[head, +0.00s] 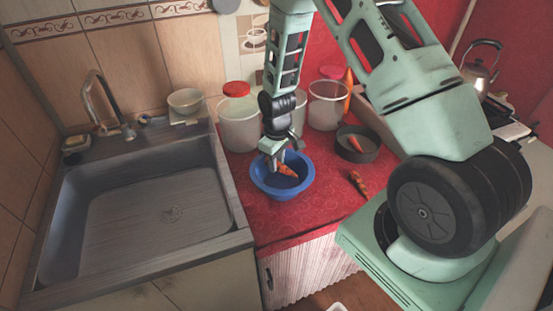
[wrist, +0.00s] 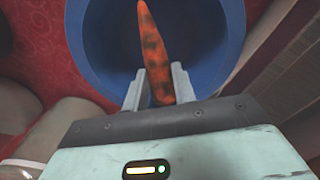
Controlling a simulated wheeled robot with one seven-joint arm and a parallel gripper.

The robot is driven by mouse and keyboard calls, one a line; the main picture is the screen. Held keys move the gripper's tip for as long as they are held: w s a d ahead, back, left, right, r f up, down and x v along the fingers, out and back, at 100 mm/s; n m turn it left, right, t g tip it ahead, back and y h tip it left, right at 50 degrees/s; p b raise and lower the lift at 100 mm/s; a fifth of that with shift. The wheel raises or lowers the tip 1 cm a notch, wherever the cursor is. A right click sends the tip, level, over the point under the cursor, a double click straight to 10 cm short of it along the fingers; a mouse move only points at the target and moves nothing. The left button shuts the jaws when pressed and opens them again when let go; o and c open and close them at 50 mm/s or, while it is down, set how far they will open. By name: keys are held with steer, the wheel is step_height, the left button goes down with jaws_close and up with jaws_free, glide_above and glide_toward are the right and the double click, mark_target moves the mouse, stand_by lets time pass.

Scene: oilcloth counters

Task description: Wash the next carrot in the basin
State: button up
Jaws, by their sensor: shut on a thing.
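A blue basin (head: 283,190) stands on the red patterned counter beside the sink. My gripper (head: 273,160) points down at the basin and is shut on an orange carrot (head: 287,170). In the wrist view the carrot (wrist: 154,50) has dark dirty patches and lies between the two fingers (wrist: 158,85), its tip pointing away over the blue basin (wrist: 205,50). I cannot tell whether the carrot touches the basin's bottom. Another carrot (head: 358,183) with dark patches lies on the counter right of the basin. A dark round pan (head: 350,152) behind it holds an orange carrot (head: 355,143).
A large metal sink (head: 150,210) with a tap (head: 105,100) fills the left. A kettle (head: 480,65) stands at the back right. The red counter (head: 325,210) is bare at the front.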

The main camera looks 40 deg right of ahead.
steer(key=shift+f+b, duration=2.05)
steer(key=shift+f, duration=1.05)
steer(key=shift+r, duration=0.1)
steer(key=shift+r+p, duration=4.15)
steer(key=shift+r, duration=1.25)
steer(key=shift+r+p, duration=1.5)
steer(key=shift+r, duration=0.55)
